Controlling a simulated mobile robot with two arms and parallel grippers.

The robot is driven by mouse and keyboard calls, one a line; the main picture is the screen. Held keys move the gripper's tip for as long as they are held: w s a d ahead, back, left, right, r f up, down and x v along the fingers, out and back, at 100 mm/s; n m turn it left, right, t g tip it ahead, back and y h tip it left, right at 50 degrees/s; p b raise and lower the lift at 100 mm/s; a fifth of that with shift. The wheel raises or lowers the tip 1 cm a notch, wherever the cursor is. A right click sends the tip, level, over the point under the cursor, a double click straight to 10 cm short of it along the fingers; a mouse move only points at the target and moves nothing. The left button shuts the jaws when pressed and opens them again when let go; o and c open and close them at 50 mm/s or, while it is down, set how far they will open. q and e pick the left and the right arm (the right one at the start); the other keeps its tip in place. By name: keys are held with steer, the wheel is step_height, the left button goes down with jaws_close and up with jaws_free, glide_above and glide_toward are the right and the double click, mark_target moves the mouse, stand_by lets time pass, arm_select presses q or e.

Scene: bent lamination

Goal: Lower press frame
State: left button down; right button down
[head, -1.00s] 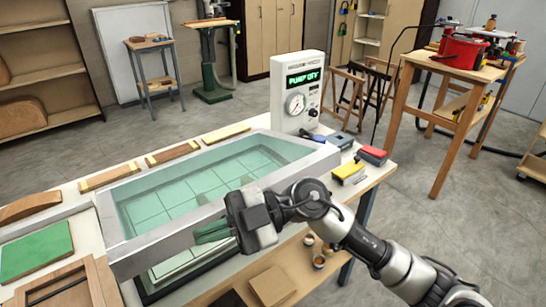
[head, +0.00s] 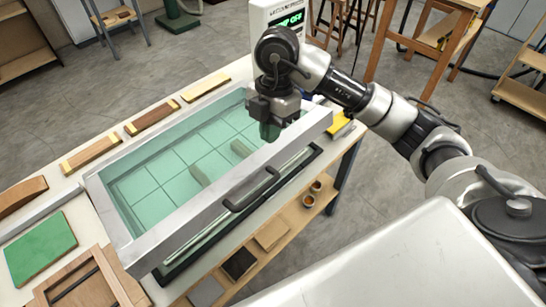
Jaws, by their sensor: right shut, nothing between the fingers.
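The press frame (head: 212,205) is a grey metal rectangle with a clear greenish membrane (head: 150,170) and a dark handle (head: 250,190) on its front rail. Its front rail stands above a dark-edged base (head: 215,240), with a gap showing between them. My right gripper (head: 270,131) is shut and empty, pointing down at the right end of the frame, beyond the handle. I cannot tell whether its fingertips touch the frame. My left gripper is not in view.
The pump box (head: 277,25) with a lit display stands behind the frame's right end. Wood strips (head: 150,117) lie along the back edge. A green board (head: 40,248) and a wooden frame (head: 90,280) lie at left. Small cups (head: 309,200) sit on the lower shelf.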

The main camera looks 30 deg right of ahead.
steer(key=p, duration=0.1)
glide_above(272, 172)
steer(key=w, duration=0.1)
steer(key=x, duration=0.2)
steer(key=w+x, duration=0.1)
steer(key=x, duration=0.2)
steer(key=shift+d+f, duration=0.2)
steer(key=shift+f, duration=0.2)
steer(key=f, duration=0.1)
steer(key=f+p, duration=0.1)
steer(key=d+f, duration=0.1)
steer(key=shift+s, duration=0.4)
steer(key=shift+f, duration=0.35)
steer(key=shift+w, duration=0.1)
